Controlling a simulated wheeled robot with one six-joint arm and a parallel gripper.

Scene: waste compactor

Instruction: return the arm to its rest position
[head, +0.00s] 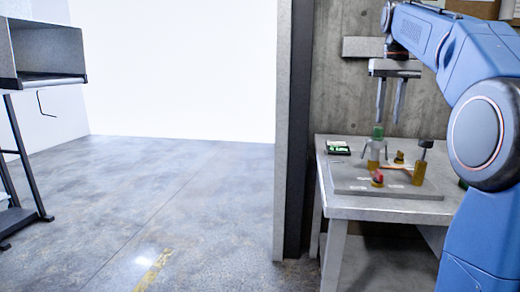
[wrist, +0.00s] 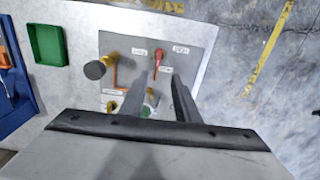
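My blue arm (head: 478,130) reaches in from the right and bends down over a small table. My gripper (head: 391,105) points down above a control panel (head: 400,191) on the table. Its two fingers are spread apart with a gap between them, and nothing shows held. In the wrist view the fingers (wrist: 162,103) reach toward the panel (wrist: 190,38), and a green knob (wrist: 147,111) shows partly behind them. In the head view the green knob (head: 377,132) stands just below the fingertips; I cannot tell if they touch it.
The panel carries a red knob (head: 377,180) and a dark-topped yellow post (head: 424,148). A green tray (wrist: 47,44) lies beside it. A grey pillar (head: 293,130) stands left of the table (head: 345,211). A concrete wall is behind. The floor (head: 160,200) further left is open.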

